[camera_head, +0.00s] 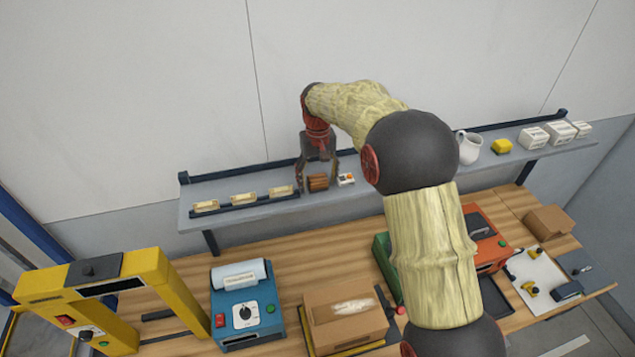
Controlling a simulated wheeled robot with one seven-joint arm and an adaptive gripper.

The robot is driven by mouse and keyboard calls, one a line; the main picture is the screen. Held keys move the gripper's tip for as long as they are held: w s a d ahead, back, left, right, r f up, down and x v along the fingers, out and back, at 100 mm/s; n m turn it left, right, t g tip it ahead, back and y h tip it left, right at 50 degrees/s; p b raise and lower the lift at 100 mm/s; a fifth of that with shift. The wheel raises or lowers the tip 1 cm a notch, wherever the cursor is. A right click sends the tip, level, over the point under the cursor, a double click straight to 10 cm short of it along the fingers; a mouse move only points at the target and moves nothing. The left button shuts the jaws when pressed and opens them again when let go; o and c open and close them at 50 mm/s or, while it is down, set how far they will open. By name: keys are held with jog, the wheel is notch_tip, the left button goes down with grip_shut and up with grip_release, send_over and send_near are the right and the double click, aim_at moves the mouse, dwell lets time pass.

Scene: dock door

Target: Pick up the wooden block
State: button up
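The wooden block (318,182) is a small brown piece on the grey wall shelf (238,213), left of a small white box with an orange mark (346,179). My gripper (318,179) points down over the block from above. Its two dark fingers are spread, one on the left of the block and one toward its right. A gap seems to show between fingers and block, but contact is hard to judge at this size. The block appears to rest on the shelf.
Small trays (243,198) stand left on the shelf. Below, the wooden bench holds a blue device (245,312), a cardboard box (345,320) and a yellow frame (165,285). My arm hides the shelf's middle.

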jog(key=shift+w, duration=0.1)
jog(key=shift+c, duration=1.3)
jog(key=c, duration=1)
jog(key=shift+r, duration=0.1)
jog(key=shift+r+b, duration=0.45)
jog(key=shift+r, duration=0.2)
jog(key=s+r+b, duration=0.1)
jog(key=s+r, duration=0.2)
jog(key=s, duration=0.1)
jog(key=s+r+b, duration=0.2)
jog(key=s+r, duration=0.2)
jog(key=s, duration=0.1)
jog(key=s+r+b, duration=0.2)
jog(key=s+r, duration=0.2)
jog(key=s, duration=0.1)
jog(key=shift+d+r, duration=0.1)
jog(key=shift+r, duration=0.15)
